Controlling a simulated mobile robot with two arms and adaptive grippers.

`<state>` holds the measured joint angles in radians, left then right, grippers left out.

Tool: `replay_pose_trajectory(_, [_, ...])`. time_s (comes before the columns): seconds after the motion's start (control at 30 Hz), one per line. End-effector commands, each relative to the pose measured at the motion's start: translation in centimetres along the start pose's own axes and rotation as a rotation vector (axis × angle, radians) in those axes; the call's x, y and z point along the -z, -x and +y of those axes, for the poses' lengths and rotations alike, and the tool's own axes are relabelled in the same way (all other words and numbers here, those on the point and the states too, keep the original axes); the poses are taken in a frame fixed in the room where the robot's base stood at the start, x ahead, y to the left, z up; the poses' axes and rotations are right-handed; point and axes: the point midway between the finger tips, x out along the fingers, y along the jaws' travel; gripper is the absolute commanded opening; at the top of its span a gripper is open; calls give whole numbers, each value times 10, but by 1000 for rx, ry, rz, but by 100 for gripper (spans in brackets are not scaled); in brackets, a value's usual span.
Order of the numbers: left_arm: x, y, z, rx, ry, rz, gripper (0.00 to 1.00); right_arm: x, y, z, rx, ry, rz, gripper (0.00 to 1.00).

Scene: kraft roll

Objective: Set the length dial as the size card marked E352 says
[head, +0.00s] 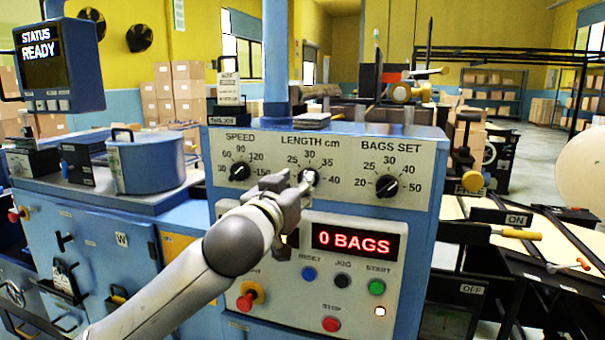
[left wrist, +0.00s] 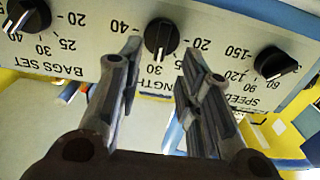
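The length dial (head: 309,177) is a black knob in the middle of the grey control panel, labelled LENGTH cm, with 25, 30, 35 and 40 legible. In the left wrist view, which is upside down, the dial (left wrist: 162,38) has its white pointer mark towards 30. My left gripper (head: 296,186) is at the dial and partly covers its left side. Its fingers (left wrist: 161,62) are apart, one on each side of the dial; contact is not clear. A small card (head: 228,88) stands above a THIS JOB label; its text is too small to read. My right gripper is out of view.
The speed dial (head: 239,171) and bags set dial (head: 387,186) flank the length dial. Below are a red 0 BAGS display (head: 354,243) and several push buttons. A pale stack (head: 312,120) lies on the panel's top. A status screen (head: 45,55) reads READY.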

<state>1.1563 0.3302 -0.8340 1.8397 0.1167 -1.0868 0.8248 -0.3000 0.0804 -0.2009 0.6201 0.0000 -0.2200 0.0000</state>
Motion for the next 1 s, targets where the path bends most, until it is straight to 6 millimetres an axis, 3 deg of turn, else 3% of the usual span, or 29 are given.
replay_pose_trajectory(0.3, [2, -38, 0, 1, 0, 0, 33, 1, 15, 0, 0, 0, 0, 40])
replay_pose_trajectory(0.73, [0, -46, 0, 0, -1, 1, 33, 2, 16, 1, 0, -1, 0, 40])
replay_pose_trajectory(1.0, [0, -46, 0, 0, -1, 1, 1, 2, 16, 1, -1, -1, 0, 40])
